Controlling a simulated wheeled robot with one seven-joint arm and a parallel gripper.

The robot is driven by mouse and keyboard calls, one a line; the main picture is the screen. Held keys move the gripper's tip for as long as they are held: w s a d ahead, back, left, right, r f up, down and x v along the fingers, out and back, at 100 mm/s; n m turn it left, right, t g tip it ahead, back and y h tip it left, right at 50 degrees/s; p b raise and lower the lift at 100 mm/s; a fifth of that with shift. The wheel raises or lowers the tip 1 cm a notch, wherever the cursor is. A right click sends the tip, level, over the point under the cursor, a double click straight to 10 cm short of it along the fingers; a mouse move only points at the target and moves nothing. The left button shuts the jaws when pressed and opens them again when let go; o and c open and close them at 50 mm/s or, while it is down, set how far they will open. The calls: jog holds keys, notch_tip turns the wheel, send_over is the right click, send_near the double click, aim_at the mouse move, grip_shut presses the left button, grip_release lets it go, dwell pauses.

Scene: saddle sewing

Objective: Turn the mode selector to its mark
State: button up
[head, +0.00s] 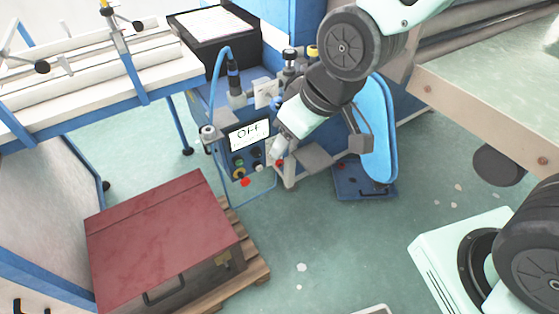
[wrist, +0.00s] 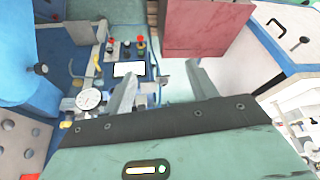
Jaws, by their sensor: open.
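The control box (head: 246,155) stands on the machine's front, with a white label reading OFF and several small knobs and buttons below it. A dark knob (head: 255,153) sits below the label; I cannot tell for sure which control is the mode selector, nor read its mark. In the wrist view the panel's controls (wrist: 126,46) show small beyond the left finger, near a bright display (wrist: 128,69). My gripper (head: 277,154) is just right of the box in the head view. In the wrist view its fingers (wrist: 162,71) are apart with nothing held between them.
A dark red chest (head: 155,235) sits on a wooden pallet at the lower left. A blue foot pedal (head: 362,184) lies on the floor right of the box. A dial gauge (wrist: 89,98) shows at left in the wrist view. A bench (head: 490,95) stands at right; the middle floor is open.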

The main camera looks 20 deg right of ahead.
jog(key=w+d+f+t+y+b, duration=0.1)
jog(key=w+f+t+b, duration=0.1)
jog(key=w+f+b, duration=0.5)
jog(key=w+d+f+t+b, duration=0.1)
jog(key=w+f+t+b, duration=0.1)
jog(key=w+f+b, duration=0.5)
jog(key=w+d+f+t+y+b, duration=0.1)
jog(key=w+d+f+t+b, duration=0.25)
jog(key=f+b, duration=0.7)
jog(key=w+d+f+t+b, duration=0.3)
jog(key=w+d+f+b, duration=0.1)
jog(key=f+b, duration=0.7)
jog(key=w+d+f+t+y+b, duration=0.1)
jog(key=w+d+f+t+b, duration=0.25)
jog(key=f+b, duration=0.75)
jog(key=shift+d+f+b+x, duration=0.1)
jog(key=shift+f+b+x, duration=0.55)
jog(key=shift+x, duration=2.15)
jog(key=shift+d+b+x, duration=0.1)
jog(key=shift+b+x, duration=1.05)
jog(key=shift+x, duration=1.7)
jog(key=shift+d+f+b+x, duration=0.1)
jog(key=shift+f+b+x, duration=0.55)
jog(key=shift+x, duration=2.15)
jog(key=shift+w+r, duration=0.1)
jog(key=shift+r, duration=0.2)
jog(key=c, duration=1)
